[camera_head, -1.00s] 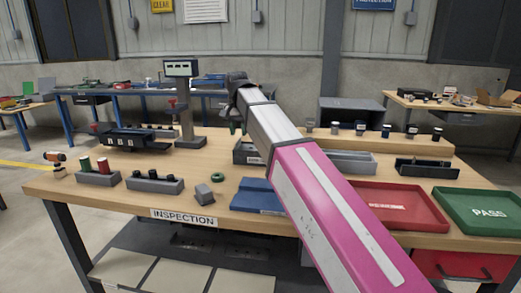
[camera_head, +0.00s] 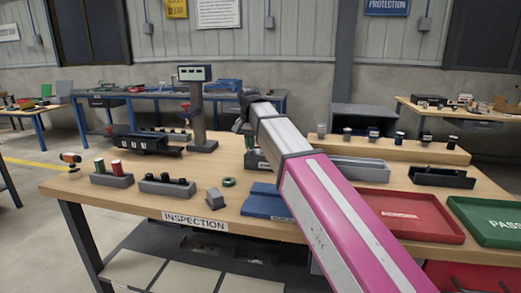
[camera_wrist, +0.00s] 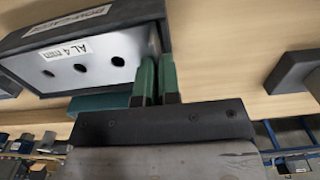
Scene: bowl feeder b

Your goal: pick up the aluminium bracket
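In the wrist view a pale metal plate with three dark holes and an "AL 4 mm" label, seemingly the aluminium bracket (camera_wrist: 100,48), sits against a dark labelled bin (camera_wrist: 140,12). My gripper (camera_wrist: 156,72) has two green fingers close together with a narrow gap, at the plate's right end. The left finger overlaps the plate's edge; I cannot tell whether anything is between the fingers. In the head view my gripper (camera_head: 242,128) is above the back middle of the inspection bench, and my arm hides most of the bin (camera_head: 252,160) below it.
The bench (camera_head: 140,205) holds a blue mat (camera_head: 262,200), a red tray (camera_head: 400,214) and a green tray (camera_head: 490,222) at right. A gauge stand (camera_head: 197,115) rises left of my gripper. Small blocks and cylinders stand at left; a raised shelf (camera_head: 385,150) runs behind.

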